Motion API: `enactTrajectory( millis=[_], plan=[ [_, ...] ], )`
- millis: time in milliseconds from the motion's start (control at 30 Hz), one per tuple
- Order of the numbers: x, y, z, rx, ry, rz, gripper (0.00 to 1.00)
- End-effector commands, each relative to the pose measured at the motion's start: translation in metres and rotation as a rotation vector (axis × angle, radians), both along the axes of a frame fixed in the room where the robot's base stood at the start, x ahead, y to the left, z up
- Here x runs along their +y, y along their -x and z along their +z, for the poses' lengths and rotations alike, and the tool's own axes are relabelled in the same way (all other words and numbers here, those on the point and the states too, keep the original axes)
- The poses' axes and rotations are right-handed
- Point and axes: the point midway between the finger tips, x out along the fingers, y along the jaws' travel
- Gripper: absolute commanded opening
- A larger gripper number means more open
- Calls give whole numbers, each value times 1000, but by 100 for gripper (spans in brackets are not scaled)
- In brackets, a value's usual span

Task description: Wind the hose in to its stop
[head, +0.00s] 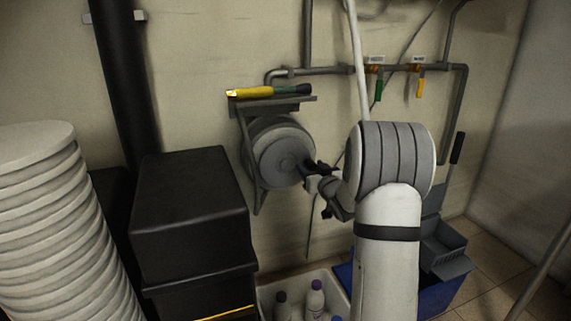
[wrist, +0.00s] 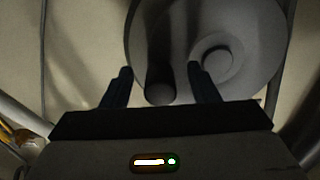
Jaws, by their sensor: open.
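The hose reel is a grey drum (head: 283,150) on a wall bracket, left of my gripper in the head view. Its round face (wrist: 262,45) fills the upper right of the wrist view, with a round hub (wrist: 217,66) to the right. A dark cylindrical crank handle (wrist: 160,84) stands out from the face. My gripper (wrist: 159,72) is open, with one finger on each side of the handle; contact is unclear. In the head view my gripper (head: 318,180) is at the reel's right edge. A thin hose (head: 308,235) appears to hang below the reel; its end is unclear.
A small shelf (head: 300,100) above the reel holds a yellow and green tool (head: 268,91). Black boxes (head: 190,215) stand close on the left, beside stacked white lids (head: 40,200). A white tub (head: 268,292) with bottles and a blue bin (head: 440,290) stand below. Pipes (head: 330,70) run above.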

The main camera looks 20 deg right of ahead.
Motion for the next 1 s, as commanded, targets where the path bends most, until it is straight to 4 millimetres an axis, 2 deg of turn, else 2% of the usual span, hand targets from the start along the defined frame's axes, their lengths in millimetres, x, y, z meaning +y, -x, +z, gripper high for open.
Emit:
enactTrajectory(
  millis=[700,1000],
  plan=[
    [-3,73,0,0,0,-1,55],
    [-3,85,0,1,0,0,55]
  ],
)
